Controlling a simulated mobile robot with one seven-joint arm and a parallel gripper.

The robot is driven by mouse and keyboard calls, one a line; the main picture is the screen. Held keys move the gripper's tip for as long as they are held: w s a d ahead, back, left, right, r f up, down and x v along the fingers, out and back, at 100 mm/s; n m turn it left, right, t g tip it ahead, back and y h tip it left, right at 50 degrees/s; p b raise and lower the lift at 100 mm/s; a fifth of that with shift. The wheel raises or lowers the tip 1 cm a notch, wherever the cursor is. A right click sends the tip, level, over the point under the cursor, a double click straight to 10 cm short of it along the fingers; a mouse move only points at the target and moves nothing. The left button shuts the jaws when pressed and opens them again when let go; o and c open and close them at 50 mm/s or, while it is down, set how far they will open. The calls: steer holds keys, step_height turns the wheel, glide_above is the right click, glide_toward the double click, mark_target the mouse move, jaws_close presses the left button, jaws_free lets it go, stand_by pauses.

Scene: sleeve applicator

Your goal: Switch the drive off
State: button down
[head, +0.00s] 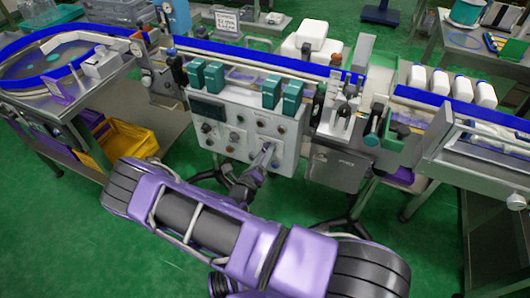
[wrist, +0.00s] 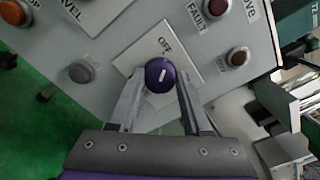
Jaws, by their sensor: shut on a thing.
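A dark purple round knob (wrist: 158,72) with a short white mark sits on a white plate (wrist: 142,55) of the grey control panel (wrist: 115,45). The word OFF is printed on the plate just above the knob. The white mark is tilted a little and lies toward the OFF side. My gripper (wrist: 160,88) has a finger on either side of the knob and is shut on it. In the head view, my gripper (head: 265,156) reaches the lower right of the control panel (head: 222,142) and hides the knob there.
Lit-style buttons labelled FAULT (wrist: 214,8) and another red-brown one (wrist: 238,57) lie close on the right, a grey button (wrist: 82,72) on the left. A conveyor with blue rails (head: 265,58) runs behind the panel. A yellow crate (head: 125,143) stands low at left.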

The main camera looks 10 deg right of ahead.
steer(key=shift+n, duration=0.8)
steer(key=shift+c, duration=1.7)
jaws_free()
steer(key=shift+s+a, duration=0.1)
steer(key=v, duration=1.7)
steer(key=shift+s, duration=0.1)
